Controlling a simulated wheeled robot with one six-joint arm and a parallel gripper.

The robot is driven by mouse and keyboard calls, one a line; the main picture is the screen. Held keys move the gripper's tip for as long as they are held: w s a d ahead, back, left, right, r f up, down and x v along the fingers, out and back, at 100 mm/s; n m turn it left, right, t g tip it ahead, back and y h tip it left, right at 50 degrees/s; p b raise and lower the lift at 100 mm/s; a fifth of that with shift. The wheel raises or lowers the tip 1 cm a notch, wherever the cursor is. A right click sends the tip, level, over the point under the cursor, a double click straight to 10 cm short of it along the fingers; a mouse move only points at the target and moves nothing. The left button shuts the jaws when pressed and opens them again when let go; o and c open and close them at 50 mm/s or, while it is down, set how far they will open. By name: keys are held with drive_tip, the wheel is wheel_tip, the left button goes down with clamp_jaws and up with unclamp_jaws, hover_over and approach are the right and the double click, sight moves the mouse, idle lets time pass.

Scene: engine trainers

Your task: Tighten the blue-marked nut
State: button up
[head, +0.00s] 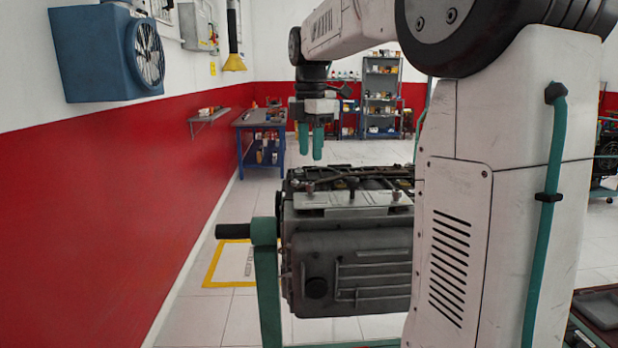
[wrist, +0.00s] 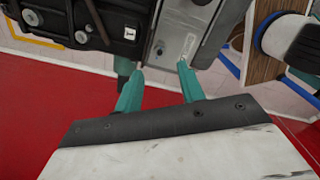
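My gripper (head: 311,157) hangs with its two teal fingers pointing down, above the engine (head: 345,265) on its stand. The wrist view shows the fingers apart with nothing between the tips (wrist: 161,68). A pale metal plate (head: 340,200) lies along the engine's top edge, with several dark studs or knobs on it, one being the middle knob (head: 352,184). In the wrist view a metal plate (wrist: 195,22) with small bolt heads (wrist: 159,48) lies beyond the fingertips, beside a black part labelled 1. I cannot make out a blue mark on any nut.
The teal engine stand (head: 267,285) has a dark bar sticking out left. A red and white wall runs along the left. A workbench (head: 262,135) and shelves (head: 382,95) stand at the back. My arm hides the engine's right part. Dark trays (head: 600,308) are at lower right.

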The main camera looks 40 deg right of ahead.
sight(310, 183)
wheel_tip(310, 183, down, 8)
drive_tip(key=shift+r, duration=0.2)
clamp_jaws()
